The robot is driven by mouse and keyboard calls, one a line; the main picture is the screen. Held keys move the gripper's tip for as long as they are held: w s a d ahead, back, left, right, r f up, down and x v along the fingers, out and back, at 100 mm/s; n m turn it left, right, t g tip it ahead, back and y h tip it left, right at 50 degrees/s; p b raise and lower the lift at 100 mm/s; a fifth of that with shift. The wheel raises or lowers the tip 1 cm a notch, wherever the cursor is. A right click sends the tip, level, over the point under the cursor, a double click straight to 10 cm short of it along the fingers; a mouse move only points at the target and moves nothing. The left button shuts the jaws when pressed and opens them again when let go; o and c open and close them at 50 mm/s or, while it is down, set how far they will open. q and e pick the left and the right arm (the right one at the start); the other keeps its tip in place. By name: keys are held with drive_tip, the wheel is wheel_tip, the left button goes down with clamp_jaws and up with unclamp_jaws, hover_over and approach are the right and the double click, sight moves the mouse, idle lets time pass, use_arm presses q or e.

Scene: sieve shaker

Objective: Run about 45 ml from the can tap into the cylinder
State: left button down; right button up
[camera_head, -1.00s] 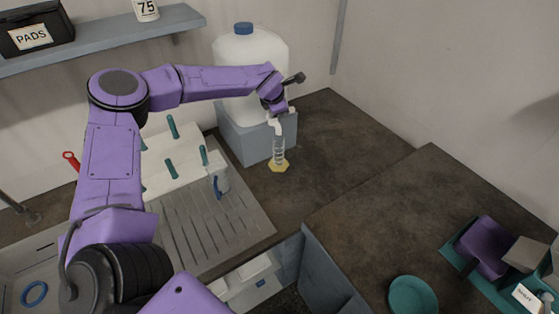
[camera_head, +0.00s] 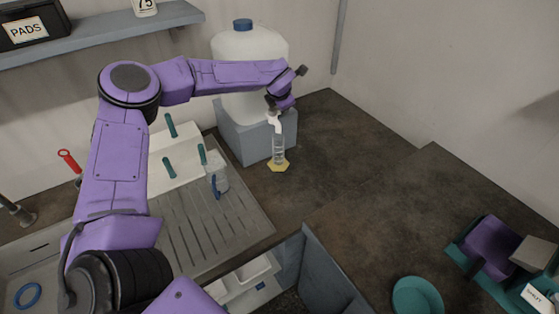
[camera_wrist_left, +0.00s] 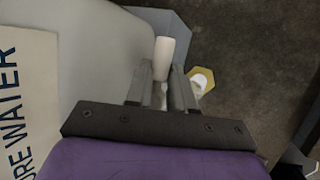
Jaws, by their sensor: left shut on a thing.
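The white can (camera_head: 235,70) with a blue cap stands on a grey block (camera_head: 240,135) at the back. Its white tap (camera_head: 275,119) points down over the clear measuring cylinder (camera_head: 279,150), which stands upright on a yellow hexagonal base (camera_head: 279,166). My left gripper (camera_head: 272,104) is at the tap's top, shut on its handle. In the left wrist view the fingers (camera_wrist_left: 165,90) close there, with a white tap part (camera_wrist_left: 163,58) beyond them and the yellow base (camera_wrist_left: 207,77) to the right. The water level in the cylinder is too small to read. My right gripper is not in view.
A drainer (camera_head: 205,225) with a white peg rack (camera_head: 165,165) and a jug (camera_head: 218,176) lies left of the cylinder. The dark counter (camera_head: 340,140) to its right is clear.

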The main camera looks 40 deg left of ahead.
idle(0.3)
use_arm(q)
drive_tip(key=c, duration=0.9)
unclamp_jaws()
drive_tip(key=shift+a, duration=0.1)
drive_tip(key=b+v, duration=0.3)
drive_tip(key=v, duration=0.7)
drive_tip(key=shift+s, duration=0.15)
drive_tip(key=shift+r, duration=0.15)
